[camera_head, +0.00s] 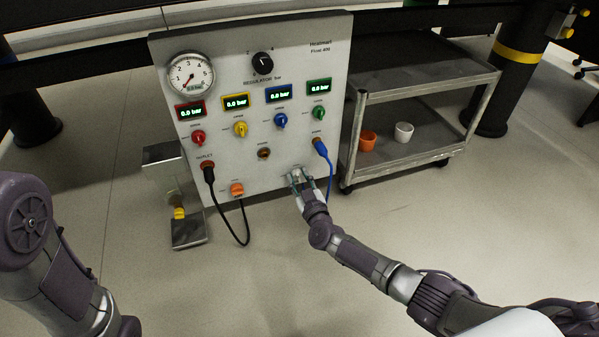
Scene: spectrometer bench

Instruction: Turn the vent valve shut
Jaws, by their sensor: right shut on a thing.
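The upright white valve panel (222,67) stands in the middle of the head view. My right gripper (297,178) reaches its lower right part and is shut on a small fitting there. The fingers hide most of that fitting, so its turn position and whether it is the vent valve cannot be told. An orange knob (237,188) sits at the panel's lower left, apart from the gripper. Red (198,137), yellow (240,128), blue (280,120) and green (319,113) knobs form a row above. My left gripper is out of view.
A blue hose (330,170) hangs close beside my right gripper. A black hose (245,225) loops below the panel. A round gauge (190,75) and a black regulator knob (262,63) sit high on the panel. A grey cart (425,75) with two cups stands right. Floor in front is clear.

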